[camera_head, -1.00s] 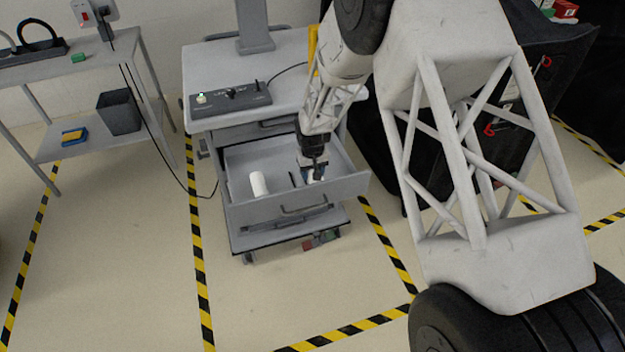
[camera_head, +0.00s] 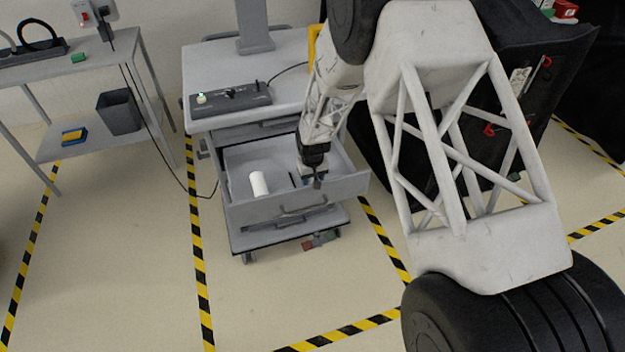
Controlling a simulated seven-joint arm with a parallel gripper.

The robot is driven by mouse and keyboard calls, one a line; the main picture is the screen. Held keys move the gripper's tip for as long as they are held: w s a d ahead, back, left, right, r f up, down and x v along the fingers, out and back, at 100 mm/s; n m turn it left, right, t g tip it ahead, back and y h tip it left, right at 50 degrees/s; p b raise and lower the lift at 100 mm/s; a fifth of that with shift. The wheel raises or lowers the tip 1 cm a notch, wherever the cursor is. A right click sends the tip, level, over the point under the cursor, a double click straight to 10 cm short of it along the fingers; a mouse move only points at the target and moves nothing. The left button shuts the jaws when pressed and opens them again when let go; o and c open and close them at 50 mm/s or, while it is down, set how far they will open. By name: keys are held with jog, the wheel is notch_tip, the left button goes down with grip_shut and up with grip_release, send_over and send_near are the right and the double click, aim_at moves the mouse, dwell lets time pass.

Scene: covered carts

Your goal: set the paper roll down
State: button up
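A white paper roll (camera_head: 259,184) stands upright in the left part of the open drawer (camera_head: 345,185) of the grey cart. My gripper (camera_head: 317,183) points down over the right part of the same drawer, apart from the white roll. A small white and blue thing (camera_head: 309,171) shows behind and beside the fingers; I cannot tell what it is or whether the fingers touch it. The fingers are too small and dark to show whether they are open or shut.
The cart top (camera_head: 290,65) carries a grey control box (camera_head: 231,98) with a cable. A low divider stands in the drawer. A side table (camera_head: 50,70) with a dark bin (camera_head: 119,112) is at left. A black covered cart (camera_head: 540,80) stands at right. Taped floor in front is clear.

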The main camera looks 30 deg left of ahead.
jog(key=shift+f, duration=0.1)
jog(key=o, duration=1)
notch_tip(320, 180, up, 12)
dwell(0.5)
jog(key=shift+r, duration=0.2)
dwell(0.4)
